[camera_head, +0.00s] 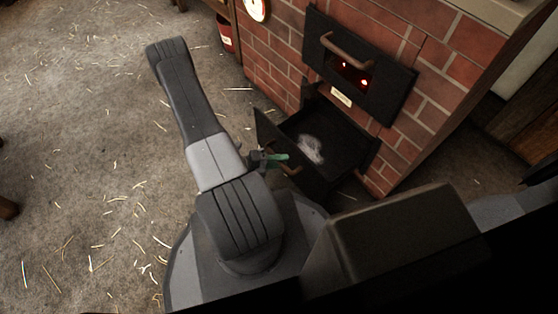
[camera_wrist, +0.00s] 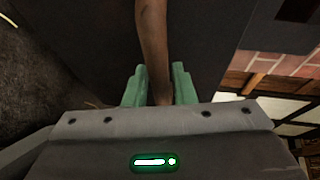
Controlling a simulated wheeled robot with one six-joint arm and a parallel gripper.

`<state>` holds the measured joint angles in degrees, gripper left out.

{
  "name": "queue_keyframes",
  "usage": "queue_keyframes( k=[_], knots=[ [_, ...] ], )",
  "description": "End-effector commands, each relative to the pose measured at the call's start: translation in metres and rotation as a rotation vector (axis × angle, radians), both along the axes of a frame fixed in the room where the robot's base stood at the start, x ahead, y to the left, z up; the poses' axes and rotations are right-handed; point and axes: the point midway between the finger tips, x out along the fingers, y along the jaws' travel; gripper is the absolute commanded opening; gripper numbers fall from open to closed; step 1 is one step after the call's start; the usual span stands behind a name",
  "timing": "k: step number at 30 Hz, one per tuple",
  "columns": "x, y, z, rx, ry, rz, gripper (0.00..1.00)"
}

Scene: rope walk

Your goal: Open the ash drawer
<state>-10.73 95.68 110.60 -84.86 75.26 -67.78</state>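The ash drawer (camera_head: 345,148) is a dark metal box, pulled out from the brick stove front, with pale grey ash (camera_head: 312,149) inside. Its brown bar handle (camera_head: 292,171) is on the drawer's front panel. My gripper (camera_head: 279,158) is at that handle, with its green fingers partly hidden in the head view. In the wrist view, the fingers (camera_wrist: 158,85) stand on both sides of the brown handle (camera_wrist: 152,45), close against it. The gripper appears shut on the handle.
The black fire door (camera_head: 352,68) with glowing embers is closed above the drawer. A round dial (camera_head: 257,9) is on the bricks, and a red bucket (camera_head: 226,35) stands beyond the stove's left end. The straw-strewn floor (camera_head: 90,130) at left is mostly free.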

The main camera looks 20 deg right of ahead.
Motion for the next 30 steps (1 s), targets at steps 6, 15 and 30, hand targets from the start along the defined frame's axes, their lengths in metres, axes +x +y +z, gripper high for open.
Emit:
queue_keyframes(
  k=[6,15,30],
  knots=[
    [0.0,0.0,0.0,0.0,0.0,0.0,0.38],
    [0.001,0.006,0.002,-0.002,-0.001,0.003,0.38],
    [0.002,0.063,0.014,-0.001,-0.001,0.005,0.38]
  ],
)
